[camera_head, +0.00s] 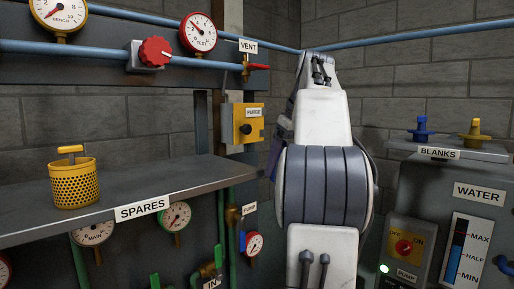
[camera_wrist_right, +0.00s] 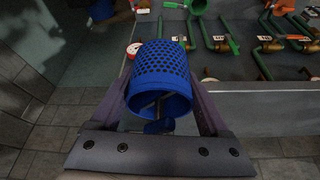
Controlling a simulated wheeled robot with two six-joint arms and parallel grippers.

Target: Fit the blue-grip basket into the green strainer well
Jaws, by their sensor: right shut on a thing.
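My left gripper shows in neither view.
A yellow basket (camera_head: 75,183) stands on the SPARES shelf (camera_head: 35,220). Gauges, pipes and a yellow PURGE box (camera_head: 245,124) line the wall. A WATER cabinet (camera_head: 470,165) with blue and yellow blanks (camera_head: 472,131) on top stands right. Green pipes and valves (camera_wrist_right: 222,38) lie beyond the basket.

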